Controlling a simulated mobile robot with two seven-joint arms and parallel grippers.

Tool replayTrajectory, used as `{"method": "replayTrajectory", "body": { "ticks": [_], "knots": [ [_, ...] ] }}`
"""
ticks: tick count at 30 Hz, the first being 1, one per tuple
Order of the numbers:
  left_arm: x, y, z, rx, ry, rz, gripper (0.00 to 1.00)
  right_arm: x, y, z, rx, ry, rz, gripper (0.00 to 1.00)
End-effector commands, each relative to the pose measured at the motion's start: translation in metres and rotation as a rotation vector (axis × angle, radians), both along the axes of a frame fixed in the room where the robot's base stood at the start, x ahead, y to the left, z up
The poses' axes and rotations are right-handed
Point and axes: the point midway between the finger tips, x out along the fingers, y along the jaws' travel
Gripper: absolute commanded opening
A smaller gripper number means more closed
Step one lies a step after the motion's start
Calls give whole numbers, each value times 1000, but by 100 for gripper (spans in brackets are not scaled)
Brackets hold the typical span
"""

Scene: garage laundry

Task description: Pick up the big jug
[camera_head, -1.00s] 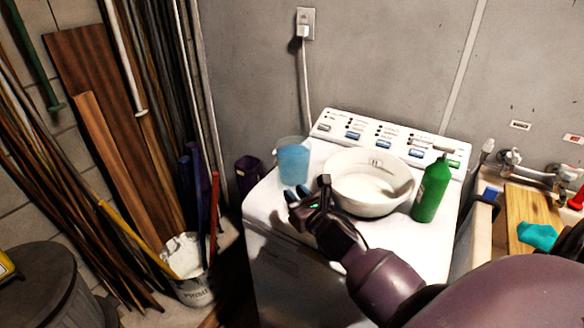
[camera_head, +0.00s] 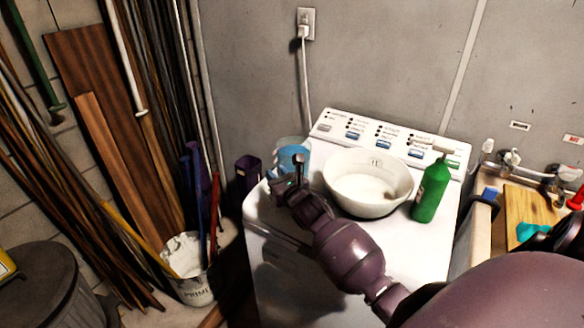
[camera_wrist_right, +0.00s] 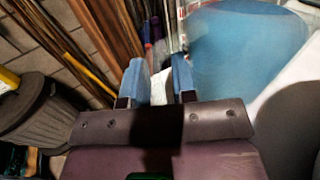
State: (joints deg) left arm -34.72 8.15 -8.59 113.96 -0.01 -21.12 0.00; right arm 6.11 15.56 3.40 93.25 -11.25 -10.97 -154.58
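The big jug looks to be the blue, translucent container (camera_head: 292,146) at the back left of the white washing machine's top. It stands upright, and my right gripper (camera_head: 287,176) partly hides it in the head view. In the right wrist view the jug (camera_wrist_right: 245,50) fills the upper right, to the right of both fingers. The blue-padded fingers of my right gripper (camera_wrist_right: 158,80) are apart with nothing held between them. I cannot tell whether the gripper touches the jug. My left gripper is not in view.
A white bowl (camera_head: 350,203) and a green bottle (camera_head: 431,192) stand on the washing machine (camera_head: 420,240), right of the jug. A dark purple container (camera_head: 247,172) is beyond its left edge. A bucket (camera_head: 192,285) and leaning boards (camera_head: 115,135) are at left.

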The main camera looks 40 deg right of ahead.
Motion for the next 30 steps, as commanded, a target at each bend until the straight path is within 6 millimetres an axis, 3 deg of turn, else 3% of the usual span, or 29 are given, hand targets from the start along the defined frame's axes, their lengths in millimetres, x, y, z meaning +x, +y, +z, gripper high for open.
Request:
{"method": "replayTrajectory", "body": {
  "ticks": [8,13,30],
  "knots": [
    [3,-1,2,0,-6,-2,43,2,0,0,-1,0,0,24],
    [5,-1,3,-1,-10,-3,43,2,0,0,-1,0,0,0],
    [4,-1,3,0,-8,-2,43,2,0,0,-1,0,0,0]
  ]
}}
